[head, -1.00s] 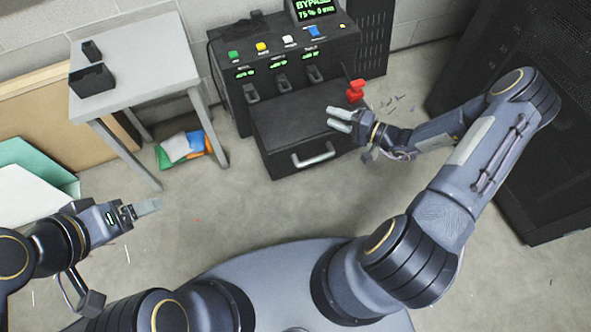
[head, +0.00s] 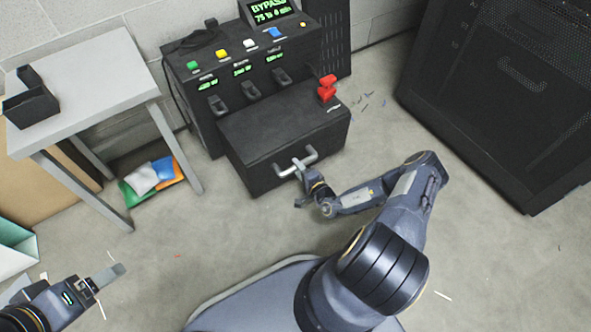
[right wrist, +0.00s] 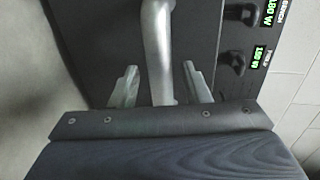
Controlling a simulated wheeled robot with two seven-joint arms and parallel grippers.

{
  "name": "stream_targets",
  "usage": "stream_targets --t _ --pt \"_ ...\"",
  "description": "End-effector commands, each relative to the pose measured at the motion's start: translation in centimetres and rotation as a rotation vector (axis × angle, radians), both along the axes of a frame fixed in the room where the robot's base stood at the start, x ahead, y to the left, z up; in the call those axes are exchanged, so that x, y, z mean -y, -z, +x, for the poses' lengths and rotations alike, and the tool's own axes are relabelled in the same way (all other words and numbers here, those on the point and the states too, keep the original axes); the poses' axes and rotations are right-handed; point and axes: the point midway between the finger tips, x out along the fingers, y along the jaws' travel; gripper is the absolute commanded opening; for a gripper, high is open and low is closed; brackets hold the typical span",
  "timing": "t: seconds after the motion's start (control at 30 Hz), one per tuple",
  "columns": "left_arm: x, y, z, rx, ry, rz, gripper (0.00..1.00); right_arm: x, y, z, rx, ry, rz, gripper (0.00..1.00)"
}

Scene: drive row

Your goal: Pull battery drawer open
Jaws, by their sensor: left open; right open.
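The battery drawer (head: 262,172) is the dark front of a low black box jutting from the control cabinet, with a red connector on top. Its silver bar handle (head: 311,154) runs across the front. It also shows in the right wrist view (right wrist: 158,35). My right gripper (head: 299,166) is at the handle, its fingers open on either side of the bar. In the right wrist view a gap shows between the bar and each finger. I see no clear gap around the drawer front. My left gripper (head: 112,275) is open and empty at lower left, far from the drawer.
A grey table (head: 95,85) with a black open bin (head: 30,105) stands at left. A tall black cabinet (head: 500,100) stands at right. The floor before the drawer is mostly clear.

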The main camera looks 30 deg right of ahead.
Motion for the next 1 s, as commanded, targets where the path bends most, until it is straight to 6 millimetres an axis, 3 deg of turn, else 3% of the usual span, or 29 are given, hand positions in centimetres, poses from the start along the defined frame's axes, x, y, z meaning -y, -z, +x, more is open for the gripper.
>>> stream_targets --t 0.17,0.43,0.77,1.0 --pt "0.0 0.8 0.0 0.000 0.000 0.000 0.76 -0.1 0.4 1.5 0.001 -0.001 -0.001 0.42" --pt "0.0 0.8 0.0 0.000 0.000 0.000 0.76 -0.1 0.2 1.6 0.000 -0.001 0.000 0.42" --pt "0.0 0.8 0.0 0.000 0.000 0.000 0.76 -0.2 0.2 1.6 0.001 -0.002 0.000 0.01" --pt "0.0 0.8 0.0 0.000 0.000 0.000 0.76 -0.1 0.2 1.5 0.001 -0.002 0.000 0.00"
